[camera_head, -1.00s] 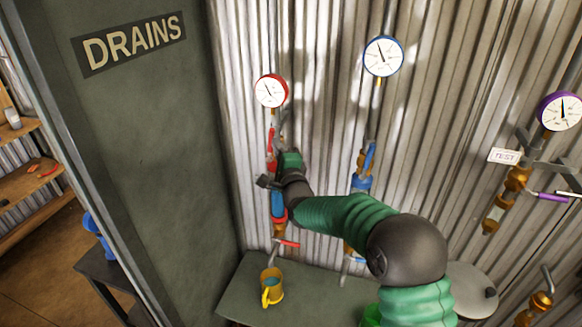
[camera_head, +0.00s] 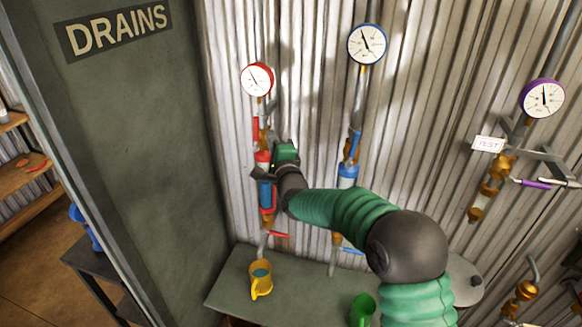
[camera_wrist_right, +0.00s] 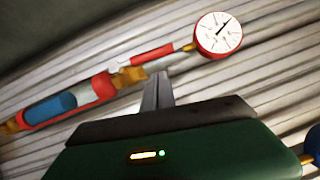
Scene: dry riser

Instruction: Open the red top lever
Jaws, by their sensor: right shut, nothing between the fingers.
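The red top lever (camera_head: 256,129) is on the left pipe, below the red-rimmed gauge (camera_head: 257,79). It lies roughly along the pipe. In the right wrist view the lever (camera_wrist_right: 153,54) runs between a brass fitting and the gauge (camera_wrist_right: 219,35). My right gripper (camera_head: 263,173) is in front of the same pipe, below the lever. In the wrist view its fingers (camera_wrist_right: 157,92) are shut and empty, pointing at the pipe just beside the brass fitting by the lever. I cannot tell whether they touch it. My left gripper is not in view.
A red lower lever (camera_head: 278,235) is at the pipe's bottom. A blue-gauge pipe (camera_head: 350,172) stands to the right, partly behind my right arm. A yellow mug (camera_head: 261,279) and a green cup (camera_head: 362,309) stand on the bench (camera_head: 225,292). The DRAINS panel (camera_head: 150,180) is at left.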

